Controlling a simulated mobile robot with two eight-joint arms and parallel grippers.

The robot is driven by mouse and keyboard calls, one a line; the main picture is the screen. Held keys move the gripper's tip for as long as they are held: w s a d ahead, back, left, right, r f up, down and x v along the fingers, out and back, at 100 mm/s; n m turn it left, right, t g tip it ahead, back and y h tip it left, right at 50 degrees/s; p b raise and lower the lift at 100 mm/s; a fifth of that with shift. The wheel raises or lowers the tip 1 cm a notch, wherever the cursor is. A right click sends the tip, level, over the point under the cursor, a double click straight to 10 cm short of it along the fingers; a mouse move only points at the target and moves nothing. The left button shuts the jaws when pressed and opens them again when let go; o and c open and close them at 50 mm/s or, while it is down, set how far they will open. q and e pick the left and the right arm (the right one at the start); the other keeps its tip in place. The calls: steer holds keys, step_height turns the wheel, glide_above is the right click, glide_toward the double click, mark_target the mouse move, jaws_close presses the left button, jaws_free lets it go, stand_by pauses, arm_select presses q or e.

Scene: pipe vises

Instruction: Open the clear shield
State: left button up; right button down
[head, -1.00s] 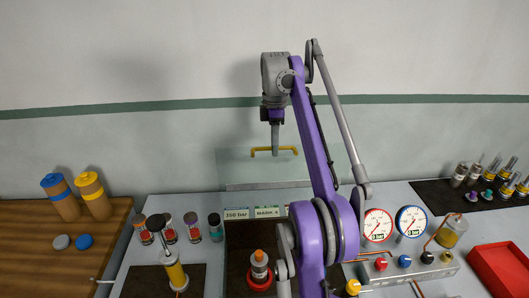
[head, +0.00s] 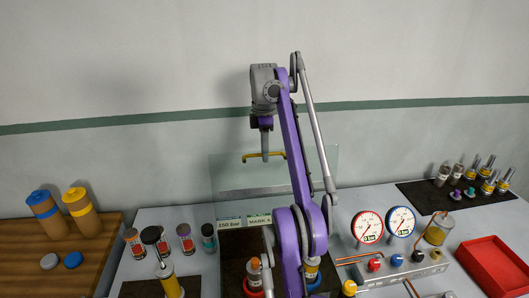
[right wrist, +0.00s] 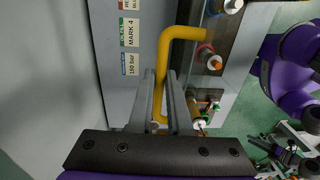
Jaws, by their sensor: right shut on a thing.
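The clear shield (head: 314,168) is a faint see-through panel standing raised behind the vise bay, its upper part in front of the wall. Its yellow bar handle (head: 250,156) is near the panel's upper part; it also shows large in the right wrist view (right wrist: 165,58). My right gripper (head: 265,156) reaches down to the handle from above. In the right wrist view its two fingers (right wrist: 160,100) are shut on the handle. My purple arm hides part of the shield and bay. My left gripper is not in view.
Gauges (head: 368,226) and a valve panel (head: 400,268) stand to the right, with a red tray (head: 495,265) beyond. Several capped jars (head: 184,238) stand left, near a wooden board (head: 80,250).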

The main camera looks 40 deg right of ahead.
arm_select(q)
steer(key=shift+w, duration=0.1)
arm_select(e)
steer(key=shift+w+d, duration=0.2)
steer(key=shift+w, duration=0.15)
steer(key=c, duration=1.1)
jaws_free()
steer(key=shift+w+f, duration=0.1)
steer(key=shift+o, duration=1.1)
steer(key=shift+w+d+f, duration=0.25)
steer(key=shift+w, duration=0.15)
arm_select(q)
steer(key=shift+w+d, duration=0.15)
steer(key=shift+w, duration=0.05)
arm_select(e)
steer(key=shift+s+a+r, duration=0.1)
steer(key=shift+s, duration=0.15)
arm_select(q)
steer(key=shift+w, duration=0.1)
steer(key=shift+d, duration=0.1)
arm_select(e)
steer(key=shift+s+a+r, duration=0.1)
steer(key=shift+a, duration=0.05)
